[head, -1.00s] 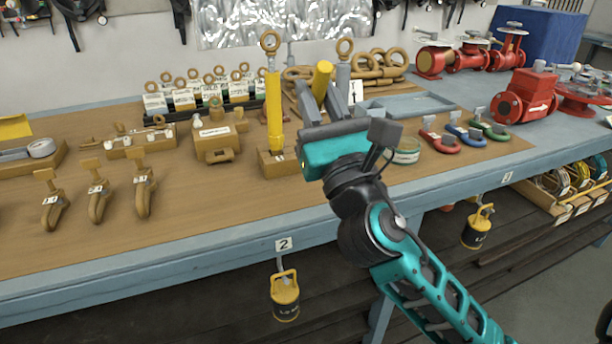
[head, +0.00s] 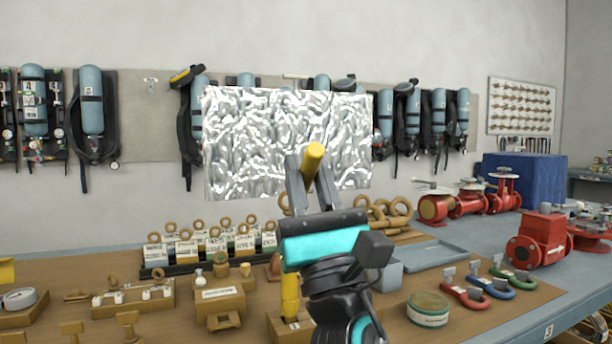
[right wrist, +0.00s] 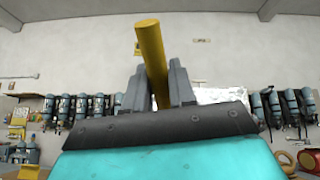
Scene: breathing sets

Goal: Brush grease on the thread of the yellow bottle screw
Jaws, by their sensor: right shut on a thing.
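The yellow bottle screw (head: 290,297) stands upright in a wooden block on the bench in the head view. My right gripper and arm hide most of it; a tan ring beside the gripper looks like its top eye. My right gripper (head: 307,185) is shut on a yellow rod (head: 313,158), which looks like a brush handle. The rod also shows in the right wrist view (right wrist: 152,58), rising tilted between the fingers of the gripper (right wrist: 158,90). Its lower end and any bristles are hidden. A round tin with a green-edged label (head: 428,309), possibly grease, stands right of my wrist. My left gripper is out of view.
Shackles (head: 465,295) and a blue-grey tray (head: 435,255) lie to the right. Red valves (head: 540,240) stand farther right. Labelled eye bolts (head: 210,245) and a tan block (head: 219,304) are left of the gripper. A crinkled silver sheet (head: 250,140) hangs behind.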

